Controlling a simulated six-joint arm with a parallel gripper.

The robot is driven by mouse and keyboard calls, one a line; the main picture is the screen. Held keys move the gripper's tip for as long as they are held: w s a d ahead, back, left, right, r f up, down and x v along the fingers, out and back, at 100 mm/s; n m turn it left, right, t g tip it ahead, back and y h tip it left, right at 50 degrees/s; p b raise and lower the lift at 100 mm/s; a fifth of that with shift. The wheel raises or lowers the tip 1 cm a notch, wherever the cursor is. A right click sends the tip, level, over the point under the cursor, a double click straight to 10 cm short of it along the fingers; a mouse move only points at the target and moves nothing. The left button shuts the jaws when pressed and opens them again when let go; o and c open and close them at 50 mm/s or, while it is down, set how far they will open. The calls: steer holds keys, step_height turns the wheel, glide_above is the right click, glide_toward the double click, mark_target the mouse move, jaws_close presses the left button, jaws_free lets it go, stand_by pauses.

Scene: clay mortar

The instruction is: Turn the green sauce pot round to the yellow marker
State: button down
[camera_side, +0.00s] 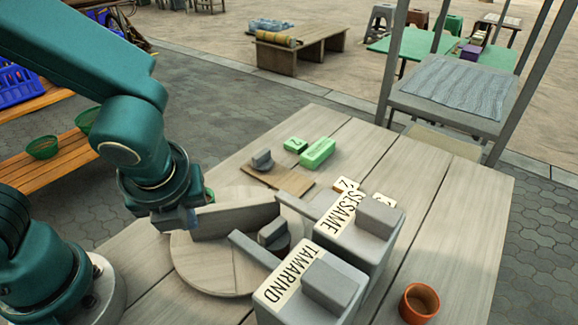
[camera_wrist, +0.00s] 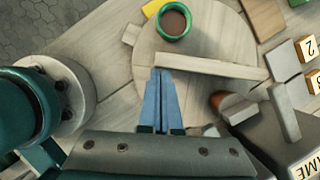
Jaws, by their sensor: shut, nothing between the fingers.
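The green sauce pot (camera_wrist: 174,22), open on top with brown sauce inside, is on the round wooden turntable (camera_wrist: 146,55) in the wrist view. The yellow marker (camera_wrist: 151,8) shows at the turntable's edge, just up and left of the pot. A straight wooden wall (camera_wrist: 212,66) stands across the turntable; it also shows in the side view (camera_side: 238,217). My gripper (camera_wrist: 161,72) is shut and empty, its blue fingertips by the wall's left end, apart from the pot. In the side view my gripper (camera_side: 178,218) is at the turntable's far left, its fingertips hardly visible.
Grey boxes lettered SESAME (camera_side: 345,235) and TAMARIND (camera_side: 305,292) stand right of the turntable. A terracotta cup (camera_side: 418,303) is near the front right. Green blocks (camera_side: 317,153) lie at the back. A small wooden tab (camera_wrist: 131,34) sticks out from the turntable's left edge.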

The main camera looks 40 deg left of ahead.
stand_by(0.7)
steer(key=v, duration=1)
steer(key=s+d+f, duration=0.2)
steer(key=s+d, duration=0.1)
steer(key=shift+m, duration=0.4)
steer(key=x, duration=0.9)
steer(key=shift+f, duration=0.35)
steer(key=shift+w+a+f, duration=0.2)
steer(key=shift+w+a, duration=1.25)
steer(key=shift+a, duration=0.1)
